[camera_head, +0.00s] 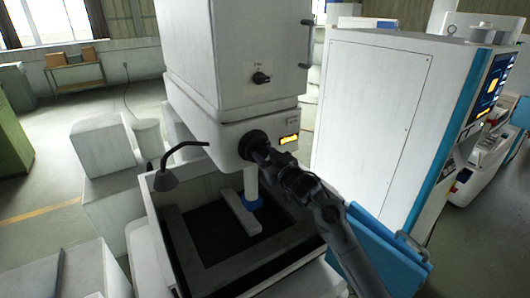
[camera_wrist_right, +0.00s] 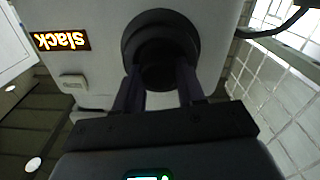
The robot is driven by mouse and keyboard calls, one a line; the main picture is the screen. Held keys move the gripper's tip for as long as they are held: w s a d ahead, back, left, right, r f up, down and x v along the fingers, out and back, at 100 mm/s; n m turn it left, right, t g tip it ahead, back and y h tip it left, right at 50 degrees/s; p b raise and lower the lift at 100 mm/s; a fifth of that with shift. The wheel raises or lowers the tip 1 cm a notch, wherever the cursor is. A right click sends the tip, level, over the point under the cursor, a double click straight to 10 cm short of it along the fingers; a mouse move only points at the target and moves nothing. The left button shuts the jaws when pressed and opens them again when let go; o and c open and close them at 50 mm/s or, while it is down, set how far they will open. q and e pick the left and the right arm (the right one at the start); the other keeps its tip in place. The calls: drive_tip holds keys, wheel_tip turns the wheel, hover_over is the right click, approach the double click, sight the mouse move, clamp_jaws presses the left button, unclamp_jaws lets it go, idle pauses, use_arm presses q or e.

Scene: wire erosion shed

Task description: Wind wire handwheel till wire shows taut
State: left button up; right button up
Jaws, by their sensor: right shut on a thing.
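The black wire handwheel (camera_head: 250,143) sits on the front of the white machine head. My right gripper (camera_head: 262,153) reaches it from the lower right and is shut on it. In the right wrist view the handwheel (camera_wrist_right: 160,45) is a round black knob, with the gripper's fingers (camera_wrist_right: 157,88) on either side of its hub. The wire display (camera_head: 289,139) is a small lit amber panel right of the handwheel. In the right wrist view the display (camera_wrist_right: 62,39) appears upside down and reads "slack". My left gripper is not in view.
Below the head is an open work tank (camera_head: 180,230) with a pale bar (camera_head: 243,213) inside. A tall white cabinet (camera_head: 370,110) with a blue edge stands close on the right.

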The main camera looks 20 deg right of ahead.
drive_tip(key=m+p, duration=0.2)
drive_tip(key=m, duration=0.1)
drive_tip(key=shift+r, duration=0.1)
drive_tip(key=shift+m+p, duration=0.45)
drive_tip(key=shift+m, duration=0.35)
drive_tip(key=o, duration=1.1)
drive_tip(key=shift+c, duration=0.2)
